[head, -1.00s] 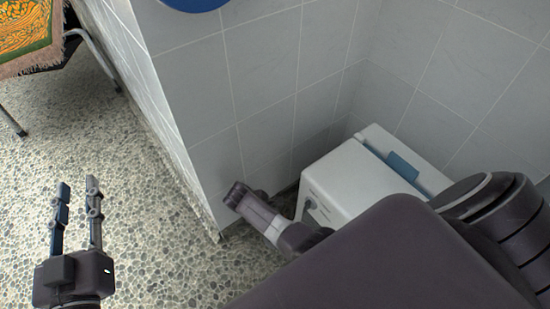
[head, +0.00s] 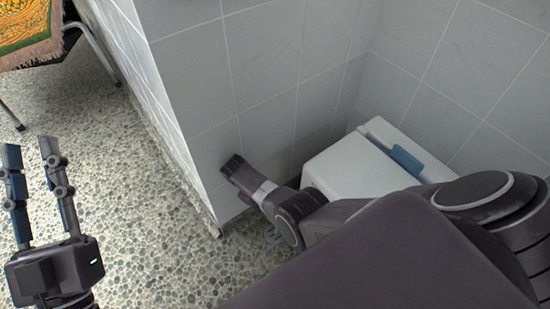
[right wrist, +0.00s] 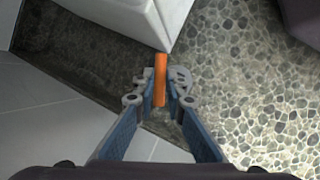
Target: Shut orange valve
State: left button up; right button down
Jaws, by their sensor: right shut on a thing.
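The orange valve shows in the right wrist view as a slim orange bar (right wrist: 161,70), close to the lower corner of a white box. My right gripper (right wrist: 164,88) has its fingertips on both sides of this bar and is shut on it. In the head view the valve is not visible, and my right arm hides most of that spot. My left gripper (head: 36,163) is open and empty, above the pebbled floor at the left.
The white box (head: 345,165) with a blue part on top stands in the tiled corner, partly behind my right arm. A grey tiled wall (head: 270,60) juts out beside it. A fringed orange-green cloth (head: 28,35) hangs over metal legs at upper left. Pebbled floor (head: 130,210) is clear.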

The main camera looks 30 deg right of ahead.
dwell(0.4)
jog(key=c, duration=2)
grip_release()
jog(key=shift+o, duration=0.2)
notch_tip(320, 180, up, 10)
